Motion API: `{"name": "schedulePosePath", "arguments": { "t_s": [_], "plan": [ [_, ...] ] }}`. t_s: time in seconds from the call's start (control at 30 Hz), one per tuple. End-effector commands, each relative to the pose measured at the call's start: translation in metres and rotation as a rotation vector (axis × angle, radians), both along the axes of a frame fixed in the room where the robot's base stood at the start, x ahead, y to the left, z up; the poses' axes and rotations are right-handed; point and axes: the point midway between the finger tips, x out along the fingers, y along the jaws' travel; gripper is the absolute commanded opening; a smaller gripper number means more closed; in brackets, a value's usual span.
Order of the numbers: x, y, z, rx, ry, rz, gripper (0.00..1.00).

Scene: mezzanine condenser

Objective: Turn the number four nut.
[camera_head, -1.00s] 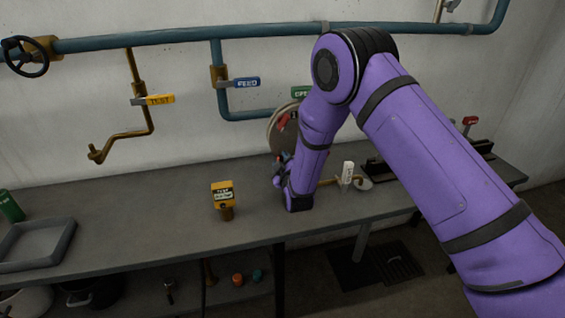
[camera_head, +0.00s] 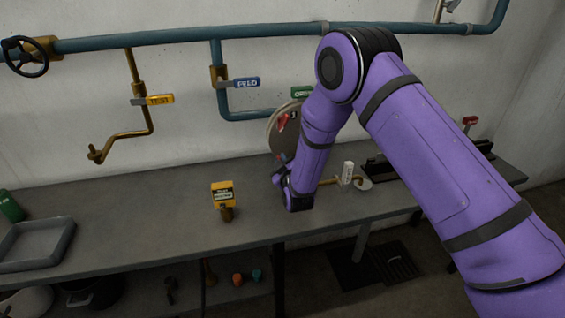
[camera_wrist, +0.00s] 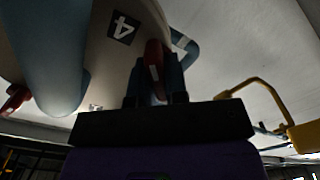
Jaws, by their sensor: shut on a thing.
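A round pale cover (camera_head: 275,137) stands on the wall side of the bench, partly hidden behind my arm. Red wing-like nuts show on its face, one at the upper part (camera_head: 282,122). In the wrist view, a black label with a white 4 (camera_wrist: 123,27) sits on the cover, and a red nut (camera_wrist: 154,60) is just right of it and below. My gripper (camera_wrist: 156,85) has its two dark fingers on either side of this nut and is shut on it. In the head view my gripper (camera_head: 279,178) is low at the cover, its fingertips hard to see.
A yellow tester (camera_head: 222,194) stands on the bench (camera_head: 150,195) left of my arm. A grey tray (camera_head: 35,242) lies far left. Blue pipes (camera_head: 160,39) run along the wall.

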Motion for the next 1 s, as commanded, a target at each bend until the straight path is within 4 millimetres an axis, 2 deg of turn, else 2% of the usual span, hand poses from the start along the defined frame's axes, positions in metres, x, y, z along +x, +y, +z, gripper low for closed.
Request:
{"name": "schedulePosePath", "arguments": {
  "t_s": [1.0],
  "plan": [
    [0.0013, -0.0057, 0.0007, 0.899, 0.259, -0.002, 0.00]
  ]
}}
